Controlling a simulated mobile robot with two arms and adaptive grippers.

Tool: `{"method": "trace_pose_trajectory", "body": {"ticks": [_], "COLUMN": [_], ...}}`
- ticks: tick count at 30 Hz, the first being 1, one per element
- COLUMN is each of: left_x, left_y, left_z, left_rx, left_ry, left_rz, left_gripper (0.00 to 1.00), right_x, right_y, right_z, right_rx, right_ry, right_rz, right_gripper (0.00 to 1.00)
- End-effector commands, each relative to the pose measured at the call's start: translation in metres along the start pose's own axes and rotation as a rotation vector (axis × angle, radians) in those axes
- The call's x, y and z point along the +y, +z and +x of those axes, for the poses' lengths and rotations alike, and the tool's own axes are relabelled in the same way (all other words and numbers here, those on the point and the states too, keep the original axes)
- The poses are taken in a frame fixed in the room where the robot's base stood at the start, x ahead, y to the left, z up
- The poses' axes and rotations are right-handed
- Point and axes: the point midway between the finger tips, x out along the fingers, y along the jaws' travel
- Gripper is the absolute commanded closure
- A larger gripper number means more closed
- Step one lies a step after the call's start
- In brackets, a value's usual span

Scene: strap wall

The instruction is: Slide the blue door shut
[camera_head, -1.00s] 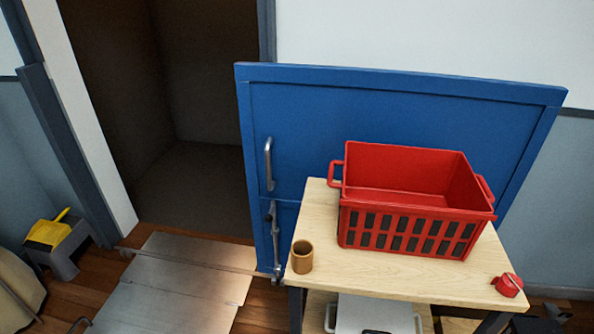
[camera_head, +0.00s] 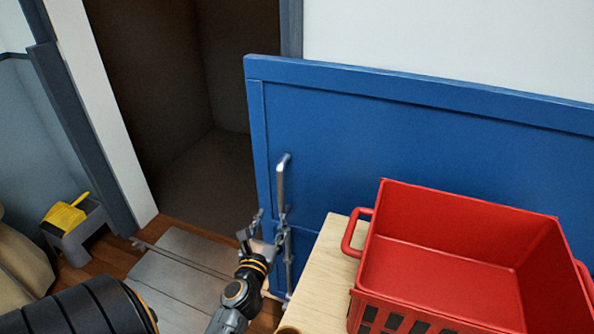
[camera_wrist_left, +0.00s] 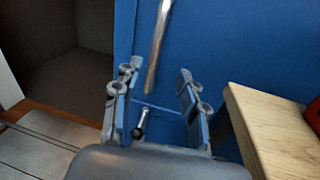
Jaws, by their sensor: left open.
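The blue door (camera_head: 400,140) stands to the right of a dark open doorway (camera_head: 190,110), beside the white wall. A vertical silver handle (camera_head: 281,182) is on its left part, with a latch rod (camera_head: 288,255) below it. My left gripper (camera_head: 265,228) is in front of the door's left part, near the handle's lower end. In the left wrist view my left gripper (camera_wrist_left: 158,82) is open, and the handle (camera_wrist_left: 157,45) shows beyond and between its fingertips. I cannot tell whether it touches anything. My right gripper is not in view.
A wooden table (camera_head: 325,262) stands close in front of the door, with a red crate (camera_head: 440,265) on it. A grey plate (camera_head: 185,260) lies on the floor before the doorway. A grey stool with a yellow dustpan (camera_head: 65,215) is at the left.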

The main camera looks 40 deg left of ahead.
Motion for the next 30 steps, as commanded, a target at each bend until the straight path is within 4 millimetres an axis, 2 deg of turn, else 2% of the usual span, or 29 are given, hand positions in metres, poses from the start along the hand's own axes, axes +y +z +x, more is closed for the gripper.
{"method": "trace_pose_trajectory", "body": {"ticks": [3,7,12,14,17,21,25,30], "left_x": [0.005,0.006,0.005,0.006,0.006,0.006,0.006,0.007], "left_y": [0.009,0.011,0.012,0.013,0.012,0.011,0.011,0.011], "left_z": [0.000,0.013,0.046,0.060,0.082,0.108,0.125,0.135], "left_rx": [-0.011,-0.013,-0.014,-0.014,-0.014,-0.012,-0.011,-0.010], "left_ry": [0.018,0.017,0.016,0.016,0.016,0.016,0.016,0.015], "left_rz": [-0.085,-0.092,-0.088,-0.086,-0.087,-0.085,-0.086,-0.085], "left_gripper": [0.57,0.57,0.57,0.57,0.57,0.57,0.57,0.57], "right_x": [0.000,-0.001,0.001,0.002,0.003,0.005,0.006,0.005], "right_y": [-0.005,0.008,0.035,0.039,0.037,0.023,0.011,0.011], "right_z": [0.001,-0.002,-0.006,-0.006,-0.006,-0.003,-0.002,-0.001], "right_rx": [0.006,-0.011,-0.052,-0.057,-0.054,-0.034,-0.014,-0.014], "right_ry": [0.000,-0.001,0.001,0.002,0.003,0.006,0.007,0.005], "right_rz": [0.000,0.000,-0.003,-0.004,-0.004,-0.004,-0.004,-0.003], "right_gripper": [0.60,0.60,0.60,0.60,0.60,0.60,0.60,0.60]}}
